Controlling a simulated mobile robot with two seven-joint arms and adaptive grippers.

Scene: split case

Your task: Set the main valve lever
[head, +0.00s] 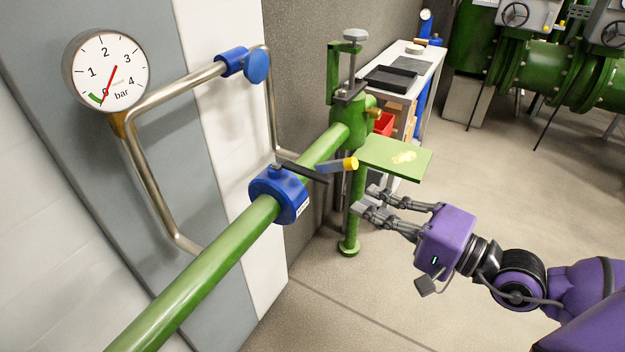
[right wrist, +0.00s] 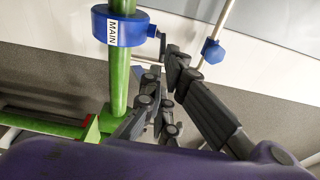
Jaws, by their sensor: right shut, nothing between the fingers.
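The main valve is a blue collar (head: 280,195) on the sloping green pipe; in the right wrist view its label reads MAIN (right wrist: 113,32). In the right wrist view the lever is mostly hidden behind my fingers. My right gripper (head: 370,199) is shut and empty, below and right of the yellow tip, apart from it in the head view. My left gripper is not in view.
A round gauge (head: 106,71) has its red needle near 0. A bent metal pipe (head: 150,185) with a blue fitting (head: 257,68) runs along the wall. A green plate (head: 414,162) stands beyond my gripper, near a green post (head: 350,225). The floor at right is open.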

